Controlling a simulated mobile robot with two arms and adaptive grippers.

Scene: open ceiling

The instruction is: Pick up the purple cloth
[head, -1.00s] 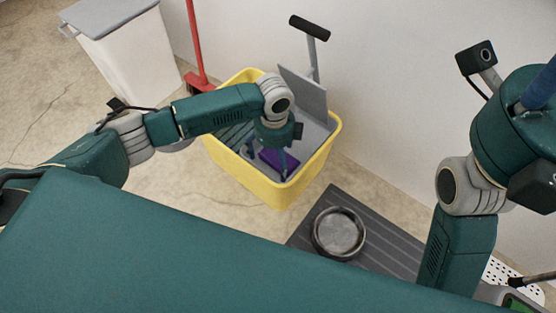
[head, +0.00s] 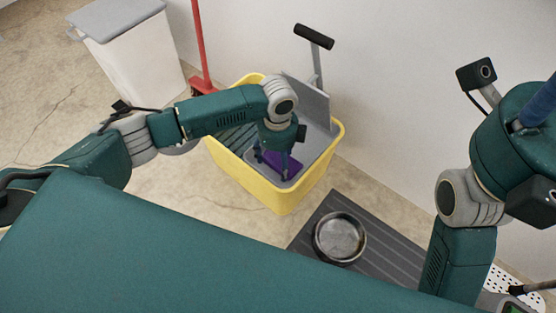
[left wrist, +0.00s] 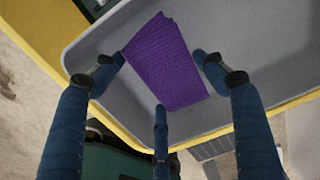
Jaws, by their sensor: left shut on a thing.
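The purple cloth (head: 271,159) is a flat, textured piece at the grey wringer part (head: 318,137) of a yellow mop bucket (head: 258,184). It also shows in the left wrist view (left wrist: 165,62), over a grey surface. My left gripper (head: 272,164) points down into the bucket and is shut on the cloth, with its blue fingers around the cloth's edges. Part of the cloth is hidden behind the fingers. I cannot tell whether it is clear of the grey surface. My right arm is raised at the right edge, with only a blue part of its gripper (head: 538,104) showing.
A white bin with a grey lid (head: 128,55) stands at the upper left. A red-handled tool (head: 200,50) leans behind the bucket. A metal bowl (head: 340,238) sits on a dark ridged mat (head: 385,262). The wall is close behind the bucket.

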